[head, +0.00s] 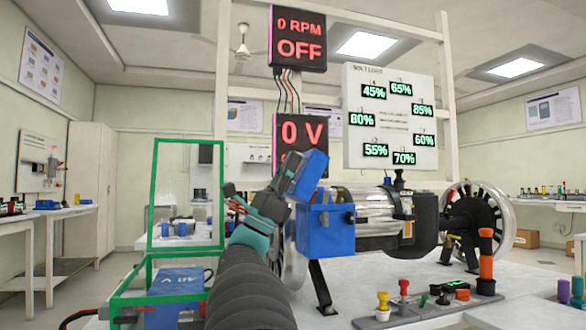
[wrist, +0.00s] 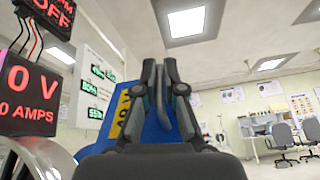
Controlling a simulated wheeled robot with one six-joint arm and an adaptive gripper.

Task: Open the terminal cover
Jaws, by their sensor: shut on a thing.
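The blue terminal box (head: 325,228) sits on the side of the motor (head: 375,212). Its blue terminal cover (head: 310,176) is raised and tilted above the box, at an angle to its top. My gripper (head: 285,178) reaches up from the lower left and is at the cover's left side. In the wrist view my gripper (wrist: 160,84) is shut on a grey handle on the cover. The blue cover (wrist: 155,135) fills the space behind the fingers, with a yellow label (wrist: 122,108) at its left. The inside of the box is hidden.
A green-framed clear case (head: 152,205) with an open lid stands left of my arm, a blue battery (head: 175,286) inside. A spoked wheel (head: 478,222) is at the right. A panel with coloured knobs (head: 425,310) lies in front. Display panels (head: 298,40) hang behind.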

